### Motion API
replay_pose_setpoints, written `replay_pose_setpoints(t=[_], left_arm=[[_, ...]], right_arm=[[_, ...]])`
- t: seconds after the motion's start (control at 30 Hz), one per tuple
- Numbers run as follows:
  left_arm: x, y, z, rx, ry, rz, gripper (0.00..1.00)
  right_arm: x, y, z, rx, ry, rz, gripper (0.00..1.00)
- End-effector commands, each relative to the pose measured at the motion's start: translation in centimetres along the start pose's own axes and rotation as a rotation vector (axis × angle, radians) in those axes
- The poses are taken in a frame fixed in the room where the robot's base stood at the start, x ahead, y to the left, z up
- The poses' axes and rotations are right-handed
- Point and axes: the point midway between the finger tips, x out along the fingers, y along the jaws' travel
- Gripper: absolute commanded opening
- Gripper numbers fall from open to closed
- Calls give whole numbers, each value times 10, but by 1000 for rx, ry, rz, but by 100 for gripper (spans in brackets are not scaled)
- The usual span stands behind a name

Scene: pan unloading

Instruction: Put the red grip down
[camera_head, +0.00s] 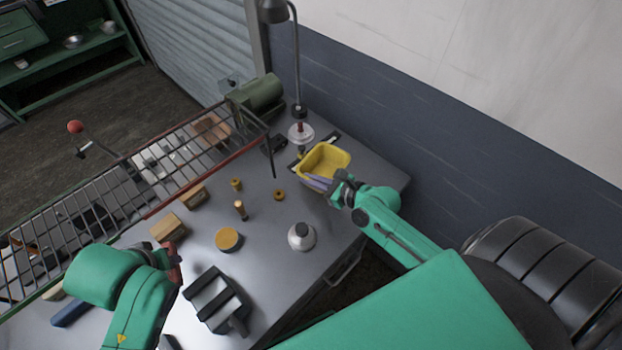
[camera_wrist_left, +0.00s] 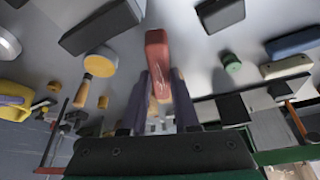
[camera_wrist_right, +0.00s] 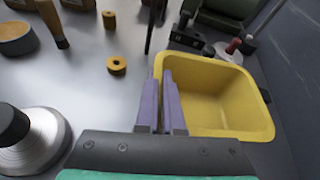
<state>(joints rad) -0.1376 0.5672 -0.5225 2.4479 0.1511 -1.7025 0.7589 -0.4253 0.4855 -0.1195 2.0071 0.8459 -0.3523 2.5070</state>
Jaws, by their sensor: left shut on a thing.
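The red grip (camera_wrist_left: 157,50) is held between the fingers of my left gripper (camera_wrist_left: 160,82) in the left wrist view. It points out past the fingertips, over the grey table. In the head view the red grip (camera_head: 174,264) shows only in part beside my green left arm, which hides most of the gripper. In the head view my right gripper (camera_head: 318,184) is by that bin's front edge.
The yellow bin (camera_head: 339,153) stands at the table's back right. A wire rack (camera_head: 190,160) runs along the left. A black holder (camera_head: 215,300), a yellow-topped disc (camera_head: 228,239), a silver domed piece (camera_head: 301,237) and wooden blocks (camera_head: 168,228) stand on the table. Bare table lies between them.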

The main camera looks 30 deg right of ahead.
Motion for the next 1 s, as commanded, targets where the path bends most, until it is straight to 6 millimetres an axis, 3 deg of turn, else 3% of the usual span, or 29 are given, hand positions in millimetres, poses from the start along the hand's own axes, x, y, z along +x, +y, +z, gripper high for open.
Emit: replay_pose_setpoints(t=[0.13,0.27,0.37,0.57,0.8,0.9,1.0], left_arm=[[2,7,-4,20,3,10,0],[8,37,-20,117,7,51,0],[8,79,-41,257,11,110,0],[-4,189,-84,582,9,240,0],[-44,326,-116,932,10,380,0],[-63,366,-119,1044,7,426,0],[-74,388,-120,1111,5,455,0]], right_arm=[[0,0,-1,0,1,0,0],[0,0,0,0,1,0,0],[0,0,0,0,0,0,0],[0,0,0,0,0,0,0],[0,0,0,0,1,0,0],[0,0,-1,0,1,0,0],[0,0,-1,0,2,0,0]])
